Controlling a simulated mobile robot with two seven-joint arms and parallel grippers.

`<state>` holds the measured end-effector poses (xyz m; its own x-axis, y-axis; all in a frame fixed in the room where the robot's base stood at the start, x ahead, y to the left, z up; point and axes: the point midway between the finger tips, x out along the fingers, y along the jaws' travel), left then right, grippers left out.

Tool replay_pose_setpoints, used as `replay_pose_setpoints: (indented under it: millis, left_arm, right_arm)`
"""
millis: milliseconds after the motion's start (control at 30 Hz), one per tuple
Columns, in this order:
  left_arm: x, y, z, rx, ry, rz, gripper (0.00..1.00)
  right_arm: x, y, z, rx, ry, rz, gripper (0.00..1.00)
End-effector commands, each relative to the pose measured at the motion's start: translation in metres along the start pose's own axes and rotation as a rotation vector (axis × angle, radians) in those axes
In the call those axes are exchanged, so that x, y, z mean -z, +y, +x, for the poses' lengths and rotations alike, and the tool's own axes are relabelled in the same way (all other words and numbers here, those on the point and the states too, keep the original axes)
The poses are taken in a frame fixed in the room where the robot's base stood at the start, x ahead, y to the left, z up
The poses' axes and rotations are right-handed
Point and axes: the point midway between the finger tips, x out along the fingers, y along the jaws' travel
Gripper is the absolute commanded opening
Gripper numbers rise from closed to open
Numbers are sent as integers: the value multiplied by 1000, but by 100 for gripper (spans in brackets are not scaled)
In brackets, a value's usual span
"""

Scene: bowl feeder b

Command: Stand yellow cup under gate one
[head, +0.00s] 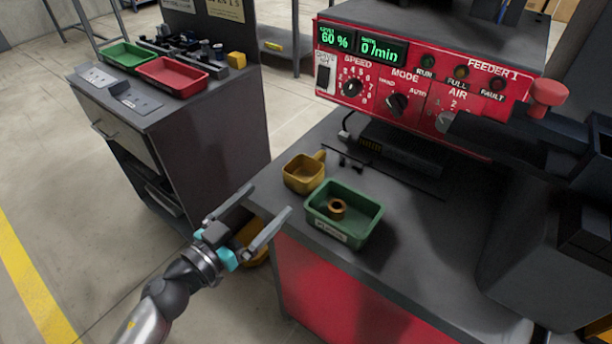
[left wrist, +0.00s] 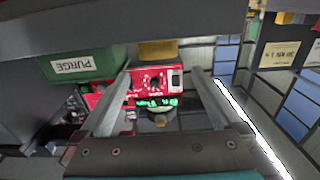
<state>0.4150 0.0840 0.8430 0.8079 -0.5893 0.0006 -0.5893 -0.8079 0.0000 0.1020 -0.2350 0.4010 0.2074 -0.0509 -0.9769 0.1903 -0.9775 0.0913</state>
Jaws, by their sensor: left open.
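The yellow cup (head: 300,174), square with a side handle, stands upright on the dark bench top near its left edge, beside the green PURGE tray. In the left wrist view a yellow patch (left wrist: 158,50), likely this cup, shows beyond the fingertips. My left gripper (head: 270,199) is open and empty, its fingers pointing toward the cup from the front left, apart from it. It also shows in the left wrist view (left wrist: 161,70). I cannot make out which part is gate one. My right gripper is not in view.
The green PURGE tray (head: 361,222) holds a brown ring (head: 337,208) and touches or nearly touches the cup. The red feeder panel (head: 420,85) overhangs the back of the bench. Another yellow item (head: 254,243) shows behind my gripper. A side cabinet (head: 215,130) stands left.

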Motion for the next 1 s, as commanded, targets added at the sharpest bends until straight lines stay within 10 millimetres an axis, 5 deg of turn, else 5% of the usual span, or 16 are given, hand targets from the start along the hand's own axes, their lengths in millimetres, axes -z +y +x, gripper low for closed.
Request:
replay_pose_setpoints:
  millis: [200,1000]
  left_arm:
    - [0,0,32,0,2,-1,100]
    - [0,3,94,1,-1,0,100]
  right_arm:
    - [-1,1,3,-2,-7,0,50]
    - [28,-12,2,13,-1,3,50]
